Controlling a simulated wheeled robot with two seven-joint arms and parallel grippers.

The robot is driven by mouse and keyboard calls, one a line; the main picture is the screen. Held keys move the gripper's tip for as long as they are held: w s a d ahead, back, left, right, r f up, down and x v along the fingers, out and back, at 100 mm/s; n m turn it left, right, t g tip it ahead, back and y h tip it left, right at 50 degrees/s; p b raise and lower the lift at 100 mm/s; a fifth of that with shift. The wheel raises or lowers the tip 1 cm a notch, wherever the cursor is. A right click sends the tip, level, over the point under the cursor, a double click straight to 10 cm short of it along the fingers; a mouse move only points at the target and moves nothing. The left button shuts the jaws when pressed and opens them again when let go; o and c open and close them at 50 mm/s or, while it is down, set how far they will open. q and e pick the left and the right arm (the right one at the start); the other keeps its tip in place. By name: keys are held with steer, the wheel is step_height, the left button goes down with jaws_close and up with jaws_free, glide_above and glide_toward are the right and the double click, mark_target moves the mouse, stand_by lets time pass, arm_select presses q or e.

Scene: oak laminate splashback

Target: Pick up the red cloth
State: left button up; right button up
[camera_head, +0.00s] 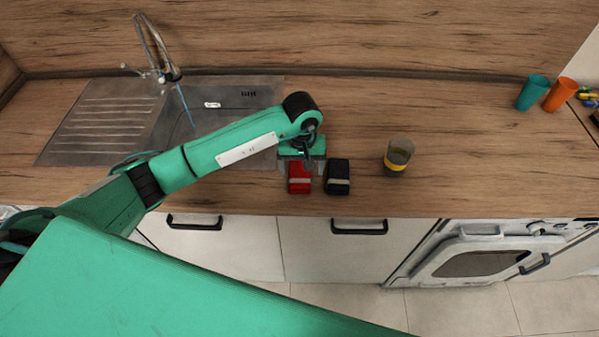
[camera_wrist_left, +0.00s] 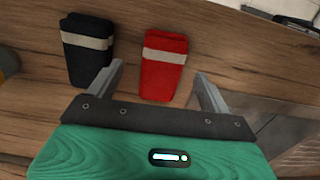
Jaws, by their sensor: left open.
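The red cloth (camera_head: 299,178) is a folded bundle with a pale band, lying on the wooden counter near its front edge. It also shows in the left wrist view (camera_wrist_left: 162,75), ahead of and between my fingers. My left gripper (camera_head: 302,164) is over the cloth's far part in the head view and hides some of it. In the left wrist view the left gripper (camera_wrist_left: 160,84) is open, one finger on each side of the cloth. I cannot tell whether either finger touches it. My right gripper is not in view.
A dark folded cloth (camera_head: 337,178) with a pale band lies close beside the red one. A glass with a yellow band (camera_head: 397,156) stands to the right. The sink (camera_head: 215,122) is behind left. Teal (camera_head: 533,93) and orange cups (camera_head: 560,94) stand far right. Counter between is clear.

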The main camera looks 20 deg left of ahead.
mark_target(299, 175)
arm_select(q)
steer(key=shift+f+p, duration=0.3)
steer(key=shift+p, duration=0.1)
steer(key=f+p, duration=0.2)
steer(key=f, duration=0.1)
steer(key=shift+w+a, duration=0.1)
steer(key=shift+a, duration=0.2)
steer(key=shift+f, duration=0.7)
steer(key=c, duration=1.1)
steer(key=shift+o, duration=0.2)
steer(key=shift+w+r, duration=0.1)
